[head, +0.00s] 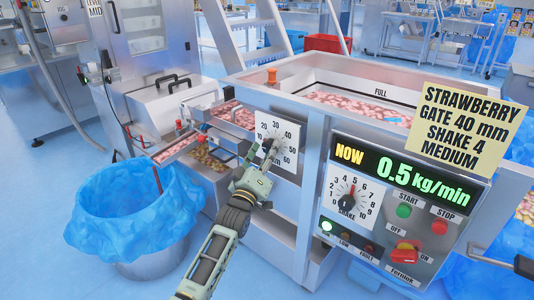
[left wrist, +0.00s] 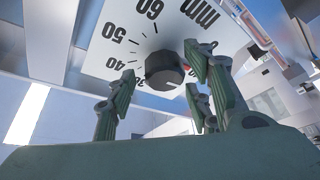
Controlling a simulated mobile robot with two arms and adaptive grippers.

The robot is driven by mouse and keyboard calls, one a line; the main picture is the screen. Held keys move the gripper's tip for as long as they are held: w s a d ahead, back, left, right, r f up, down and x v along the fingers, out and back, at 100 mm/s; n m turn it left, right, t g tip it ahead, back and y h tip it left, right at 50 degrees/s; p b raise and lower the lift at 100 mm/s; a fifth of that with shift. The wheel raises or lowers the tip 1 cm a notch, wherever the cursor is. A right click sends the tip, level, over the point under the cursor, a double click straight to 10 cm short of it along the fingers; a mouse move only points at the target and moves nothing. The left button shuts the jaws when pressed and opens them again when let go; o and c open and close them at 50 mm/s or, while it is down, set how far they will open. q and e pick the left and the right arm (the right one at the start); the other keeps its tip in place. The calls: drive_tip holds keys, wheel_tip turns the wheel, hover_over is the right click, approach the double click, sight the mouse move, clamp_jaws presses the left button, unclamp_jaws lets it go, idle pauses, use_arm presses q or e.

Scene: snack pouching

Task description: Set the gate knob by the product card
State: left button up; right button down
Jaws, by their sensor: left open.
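A bit of red shows beside the knob, partly behind a finger, so the setting is unclear. The yellow product card (head: 462,125) reads STRAWBERRY, GATE 40 mm, SHAKE 4, MEDIUM. The shake dial (head: 355,196) has its red pointer up, near 5. My right gripper is out of view.
A display (head: 400,172) reads NOW 0.5 kg/min. A green start button (head: 404,211), red stop button (head: 439,227) and red switch (head: 404,252) sit below. The hopper (head: 300,73) holds pink pieces. A blue-lined bin (head: 120,200) stands left of my arm.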

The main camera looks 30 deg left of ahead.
use_arm(q)
drive_tip(key=shift+c, duration=0.4)
drive_tip(key=c, duration=1)
drive_tip(key=shift+o, duration=0.2)
drive_tip(key=shift+r, duration=0.1)
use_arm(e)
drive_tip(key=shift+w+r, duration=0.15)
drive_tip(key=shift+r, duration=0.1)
use_arm(q)
drive_tip(key=shift+m, duration=0.4)
